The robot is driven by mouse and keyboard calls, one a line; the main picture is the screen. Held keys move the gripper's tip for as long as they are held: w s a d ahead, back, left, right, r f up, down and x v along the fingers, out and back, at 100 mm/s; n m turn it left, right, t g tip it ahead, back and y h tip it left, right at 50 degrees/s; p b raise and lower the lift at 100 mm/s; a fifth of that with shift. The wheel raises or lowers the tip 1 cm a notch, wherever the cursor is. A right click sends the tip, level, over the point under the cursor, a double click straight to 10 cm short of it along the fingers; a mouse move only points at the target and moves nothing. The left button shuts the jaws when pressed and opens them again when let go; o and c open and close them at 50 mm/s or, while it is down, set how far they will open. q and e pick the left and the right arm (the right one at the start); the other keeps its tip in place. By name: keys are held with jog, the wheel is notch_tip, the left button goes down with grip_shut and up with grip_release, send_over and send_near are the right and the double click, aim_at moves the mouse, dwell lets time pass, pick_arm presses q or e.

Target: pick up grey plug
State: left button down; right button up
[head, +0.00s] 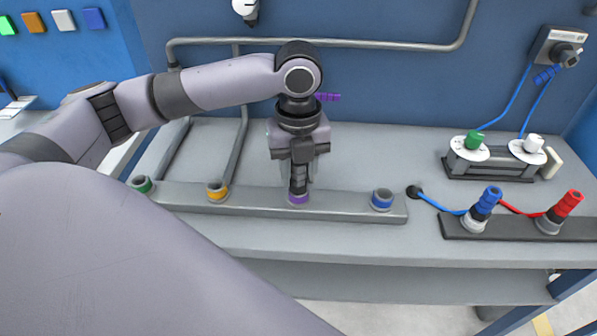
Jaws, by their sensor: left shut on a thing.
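My left gripper (299,184) points straight down at the grey bar (345,205) on the bench. It is shut on what looks like the grey plug (298,199), which stands at the purple-ringed place in the bar. The fingers hide most of the plug; only its purple lower ring shows clearly. I cannot tell whether it is still seated or slightly raised. My right gripper is not in view.
Grey fittings with green (141,184), orange (217,190) and blue (382,199) rings stand along the bar. Blue (487,202) and red (569,204) connectors with cables stand at right. A pipe (350,43) runs along the back wall. The bench between bar and wall is mostly clear.

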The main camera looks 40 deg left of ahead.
pick_arm(q)
notch_tip(320, 180, up, 20)
jog(key=p, duration=0.4)
jog(key=shift+p, duration=0.3)
notch_tip(320, 180, up, 8)
jog(key=p, duration=0.4)
dwell(0.5)
jog(key=shift+f, duration=0.1)
